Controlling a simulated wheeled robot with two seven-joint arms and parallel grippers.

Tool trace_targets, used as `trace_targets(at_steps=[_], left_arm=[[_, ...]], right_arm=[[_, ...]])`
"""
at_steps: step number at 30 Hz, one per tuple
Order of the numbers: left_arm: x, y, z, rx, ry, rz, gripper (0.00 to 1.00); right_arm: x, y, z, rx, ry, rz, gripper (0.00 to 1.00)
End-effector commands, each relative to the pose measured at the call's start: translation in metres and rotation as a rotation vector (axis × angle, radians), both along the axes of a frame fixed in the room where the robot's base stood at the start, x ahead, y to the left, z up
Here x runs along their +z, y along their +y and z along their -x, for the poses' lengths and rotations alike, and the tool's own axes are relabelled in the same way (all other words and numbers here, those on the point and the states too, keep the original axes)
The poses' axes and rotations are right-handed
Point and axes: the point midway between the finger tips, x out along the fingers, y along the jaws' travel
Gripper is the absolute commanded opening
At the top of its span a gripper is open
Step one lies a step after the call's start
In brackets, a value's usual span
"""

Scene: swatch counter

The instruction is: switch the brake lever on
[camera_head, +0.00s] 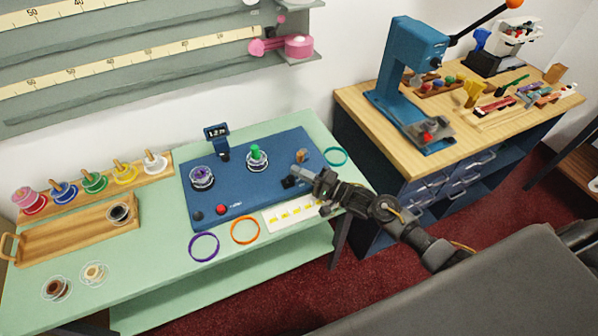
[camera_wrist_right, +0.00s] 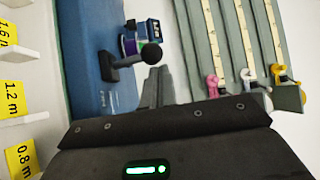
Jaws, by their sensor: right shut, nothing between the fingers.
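The black brake lever (camera_head: 289,182) sits on the right part of the blue machine board (camera_head: 233,195), right beside my right gripper. In the right wrist view the lever (camera_wrist_right: 150,54) has a round black knob on a short arm and a dark base against the blue board. My right gripper (camera_head: 298,171) is shut and empty, reaching in from the right. Its grey fingers (camera_wrist_right: 156,88) point toward the knob in the wrist view, and I cannot tell whether they touch it. My left gripper is not in view.
The board carries a purple spool (camera_head: 202,176), a green-topped spool (camera_head: 257,157), a small display (camera_head: 216,135) and a red button (camera_head: 221,210). A yellow-marked white card (camera_head: 290,212) and orange ring (camera_head: 245,230) lie in front. A blue press (camera_head: 408,80) stands on the wooden cabinet.

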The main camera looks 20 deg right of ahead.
Motion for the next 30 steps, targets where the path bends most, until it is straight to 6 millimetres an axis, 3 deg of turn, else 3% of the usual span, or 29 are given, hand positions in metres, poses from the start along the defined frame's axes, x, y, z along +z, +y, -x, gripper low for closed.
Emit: trace_targets(at_steps=[16,30], left_arm=[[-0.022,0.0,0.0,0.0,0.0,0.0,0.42],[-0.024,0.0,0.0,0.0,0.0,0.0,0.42]], right_arm=[[-0.015,-0.06,0.068,0.001,0.002,0.001,0.0],[-0.014,-0.068,0.077,0.001,0.001,0.001,0.0]])
